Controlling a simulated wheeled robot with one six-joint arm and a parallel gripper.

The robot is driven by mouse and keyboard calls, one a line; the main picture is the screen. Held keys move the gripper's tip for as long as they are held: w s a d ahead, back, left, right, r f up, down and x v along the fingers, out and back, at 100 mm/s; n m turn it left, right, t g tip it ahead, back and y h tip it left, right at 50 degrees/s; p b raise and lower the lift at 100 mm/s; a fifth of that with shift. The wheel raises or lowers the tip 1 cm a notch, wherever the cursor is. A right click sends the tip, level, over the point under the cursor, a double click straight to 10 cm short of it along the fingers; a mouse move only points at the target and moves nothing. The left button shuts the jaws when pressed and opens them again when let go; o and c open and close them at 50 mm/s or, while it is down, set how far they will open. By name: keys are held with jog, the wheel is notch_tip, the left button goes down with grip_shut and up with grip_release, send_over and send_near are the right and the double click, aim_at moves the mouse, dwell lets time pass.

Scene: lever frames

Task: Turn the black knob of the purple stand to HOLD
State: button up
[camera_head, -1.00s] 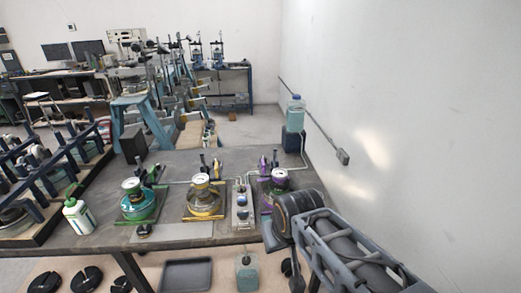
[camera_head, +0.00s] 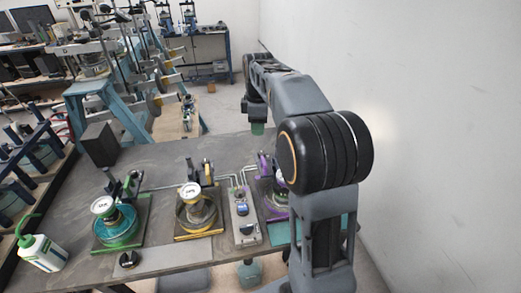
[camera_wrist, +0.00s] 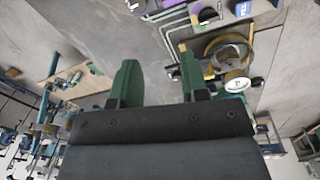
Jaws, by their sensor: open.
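The purple stand (camera_head: 264,165) is at the right end of the table's row, partly hidden behind my arm in the head view. Purple parts also show at the top edge of the wrist view (camera_wrist: 208,15), cut off by the frame. I cannot make out its black knob or any HOLD mark. My gripper (camera_head: 258,128) is above the far part of the table, beyond the stands, its green fingertips pointing down. In the wrist view my gripper (camera_wrist: 158,75) is open, with nothing between its two green fingers.
A yellow stand (camera_head: 197,212) and a green stand (camera_head: 120,228) are left of it. A grey box with knobs (camera_head: 242,210) stands between yellow and purple. A white bottle (camera_head: 40,252) is at left. The wall is close on the right. The table's far middle is bare.

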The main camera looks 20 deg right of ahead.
aim_at(261, 153)
jog(key=w+f+n, duration=0.1)
jog(key=f, duration=0.4)
jog(key=w+d+f+n, duration=0.1)
jog(key=f, duration=0.3)
jog(key=w+d+f+p, duration=0.1)
jog(key=f, duration=0.4)
jog(key=shift+w+d+f+n+g, duration=0.2)
jog(key=shift+d+f+n+g, duration=0.1)
jog(key=shift+f+n, duration=0.1)
jog(key=c, duration=0.6)
jog(key=shift+c, duration=0.2)
